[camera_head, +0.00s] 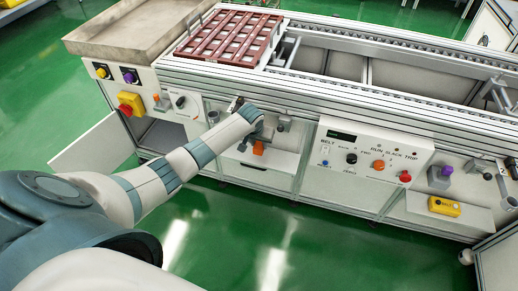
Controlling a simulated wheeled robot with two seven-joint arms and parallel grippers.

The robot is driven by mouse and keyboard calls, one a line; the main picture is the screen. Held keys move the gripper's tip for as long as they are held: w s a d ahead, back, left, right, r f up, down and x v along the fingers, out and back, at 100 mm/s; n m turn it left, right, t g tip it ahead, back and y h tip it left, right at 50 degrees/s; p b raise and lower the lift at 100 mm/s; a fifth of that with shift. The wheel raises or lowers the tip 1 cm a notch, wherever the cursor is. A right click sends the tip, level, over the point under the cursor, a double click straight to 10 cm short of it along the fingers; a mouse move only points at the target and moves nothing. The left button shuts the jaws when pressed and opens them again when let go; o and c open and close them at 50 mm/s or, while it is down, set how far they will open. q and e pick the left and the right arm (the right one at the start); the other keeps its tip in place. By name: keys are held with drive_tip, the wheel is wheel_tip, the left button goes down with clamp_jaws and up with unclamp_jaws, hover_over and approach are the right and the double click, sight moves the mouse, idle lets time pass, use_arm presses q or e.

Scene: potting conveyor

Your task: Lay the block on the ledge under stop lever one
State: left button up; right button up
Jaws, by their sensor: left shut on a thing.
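My left arm reaches in from the left, and its wrist end with the left gripper (250,117) is at the front of the conveyor, left of the control panel. A grey lever-like fitting (284,123) stands right of the wrist. My right gripper is not in view.
A control panel (345,141) with knobs is right of the wrist. Further right, a yellow box (444,206) lies on another ledge, below a purple knob (447,170). A red-brown slatted tray (228,36) is on the conveyor. The green floor in front is clear.

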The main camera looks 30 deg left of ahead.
sight(258, 147)
use_arm(q)
wheel_tip(258, 147, down, 3)
drive_tip(key=shift+f, duration=0.2)
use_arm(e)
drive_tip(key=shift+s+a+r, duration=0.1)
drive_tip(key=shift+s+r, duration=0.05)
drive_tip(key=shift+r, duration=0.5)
use_arm(q)
drive_tip(key=o, duration=1.1)
drive_tip(key=shift+f, duration=0.1)
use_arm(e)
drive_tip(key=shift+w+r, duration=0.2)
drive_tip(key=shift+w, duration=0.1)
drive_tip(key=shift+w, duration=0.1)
